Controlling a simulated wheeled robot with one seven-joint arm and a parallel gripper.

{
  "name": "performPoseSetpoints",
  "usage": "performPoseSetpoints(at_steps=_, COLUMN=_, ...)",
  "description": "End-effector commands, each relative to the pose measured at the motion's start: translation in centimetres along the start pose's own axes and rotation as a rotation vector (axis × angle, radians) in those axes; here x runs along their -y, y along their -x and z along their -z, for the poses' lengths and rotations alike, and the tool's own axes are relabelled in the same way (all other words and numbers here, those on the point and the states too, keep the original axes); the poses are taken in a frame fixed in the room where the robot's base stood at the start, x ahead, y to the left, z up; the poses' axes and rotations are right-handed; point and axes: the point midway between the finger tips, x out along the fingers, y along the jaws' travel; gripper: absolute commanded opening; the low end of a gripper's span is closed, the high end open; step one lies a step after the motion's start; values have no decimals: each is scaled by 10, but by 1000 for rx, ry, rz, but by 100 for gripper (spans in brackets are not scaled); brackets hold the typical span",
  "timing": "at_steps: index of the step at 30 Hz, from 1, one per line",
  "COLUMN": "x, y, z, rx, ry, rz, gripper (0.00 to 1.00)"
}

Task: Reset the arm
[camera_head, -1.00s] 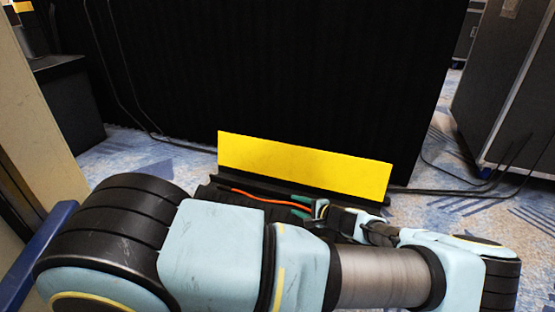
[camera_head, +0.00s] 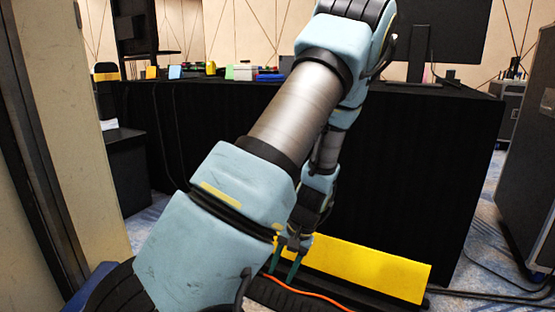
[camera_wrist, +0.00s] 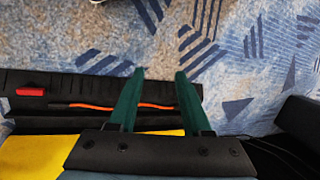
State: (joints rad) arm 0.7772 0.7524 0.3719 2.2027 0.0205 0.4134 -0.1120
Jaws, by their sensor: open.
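My arm crosses the middle of the head view, raised and bent. My gripper (camera_head: 285,262) points down, with its two green fingers apart and nothing between them. It hangs in front of the yellow panel (camera_head: 375,270), near the black cable ramp (camera_head: 290,297) on the floor. In the wrist view the open green fingers (camera_wrist: 160,82) reach over the black ramp, where an orange cable (camera_wrist: 155,105) and a red piece (camera_wrist: 30,92) lie. The yellow panel shows at the lower left there. I cannot tell whether the fingers touch anything.
A black-draped table (camera_head: 440,150) stands behind the arm, with a monitor (camera_head: 435,40) and several small boxes (camera_head: 245,72) on it. A dark case (camera_head: 530,190) stands at the right. A beige wall edge (camera_head: 60,150) is close at the left. Patterned carpet (camera_wrist: 255,60) is open beyond the fingers.

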Motion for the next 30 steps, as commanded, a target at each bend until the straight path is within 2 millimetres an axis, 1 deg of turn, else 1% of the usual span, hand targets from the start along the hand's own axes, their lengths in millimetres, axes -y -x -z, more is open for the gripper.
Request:
performPoseSetpoints(at_steps=1, x=13, y=26, z=-9, rx=-14, ry=41, rz=-53, gripper=49)
performPoseSetpoints(at_steps=6, x=44, y=86, z=-38, rx=-70, ry=136, rz=-181, gripper=49)
performPoseSetpoints(at_steps=9, x=63, y=117, z=-56, rx=-113, ry=182, rz=-231, gripper=49)
performPoseSetpoints(at_steps=12, x=78, y=141, z=-72, rx=-153, ry=219, rz=-261, gripper=49)
performPoseSetpoints(at_steps=15, x=90, y=160, z=-87, rx=-189, ry=248, rz=-276, gripper=49)
performPoseSetpoints(at_steps=23, x=115, y=197, z=-122, rx=-268, ry=311, rz=-281, gripper=49)
performPoseSetpoints(at_steps=24, x=117, y=209, z=-122, rx=-262, ry=304, rz=-282, gripper=49)
performPoseSetpoints(at_steps=30, x=126, y=244, z=-127, rx=-260, ry=302, rz=-282, gripper=49)
